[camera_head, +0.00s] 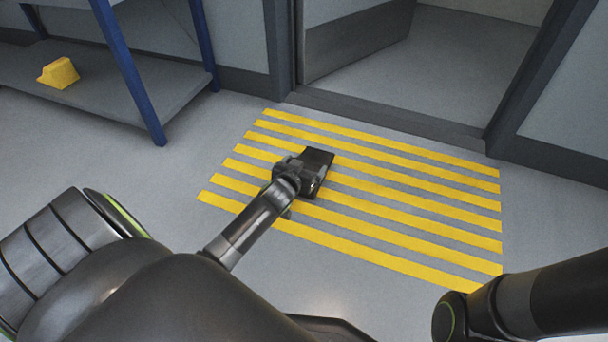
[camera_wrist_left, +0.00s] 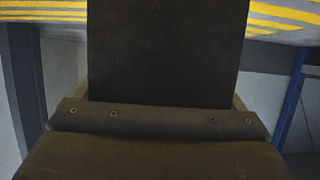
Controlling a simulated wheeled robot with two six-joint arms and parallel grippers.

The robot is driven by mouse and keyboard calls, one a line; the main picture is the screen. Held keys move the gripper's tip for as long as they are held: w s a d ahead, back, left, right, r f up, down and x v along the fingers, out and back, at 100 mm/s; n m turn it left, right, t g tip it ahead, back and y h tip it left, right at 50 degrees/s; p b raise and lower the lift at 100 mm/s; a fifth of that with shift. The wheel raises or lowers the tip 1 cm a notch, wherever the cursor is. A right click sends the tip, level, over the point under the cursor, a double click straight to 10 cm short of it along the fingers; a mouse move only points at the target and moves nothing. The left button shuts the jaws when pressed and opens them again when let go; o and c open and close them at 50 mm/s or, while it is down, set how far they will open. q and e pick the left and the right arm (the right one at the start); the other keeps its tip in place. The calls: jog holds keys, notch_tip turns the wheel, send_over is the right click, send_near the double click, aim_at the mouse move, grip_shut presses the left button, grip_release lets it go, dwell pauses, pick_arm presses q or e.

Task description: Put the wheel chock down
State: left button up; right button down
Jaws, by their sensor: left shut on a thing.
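My left gripper (camera_head: 297,178) is in the head view over the yellow-striped floor area. It is shut on a dark, wedge-like block, which I take as the wheel chock (camera_head: 318,160). In the left wrist view the dark chock (camera_wrist_left: 165,50) fills the upper middle, just beyond the gripper's dark body. The fingertips are mostly hidden there. I cannot tell whether the chock touches the floor. My right gripper is not seen; only part of my right arm shows at the lower right of the head view.
Yellow stripes (camera_head: 430,237) mark the floor before an open doorway (camera_head: 430,60). A blue-posted shelf (camera_head: 120,108) stands at the upper left with a yellow block (camera_head: 60,73) on its lower board. The striped floor right of the chock is clear.

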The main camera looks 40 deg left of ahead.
pick_arm(q)
jog(key=shift+f+b, duration=0.7)
jog(key=shift+f, duration=0.5)
jog(key=shift+f, duration=0.1)
jog(key=o, duration=1.1)
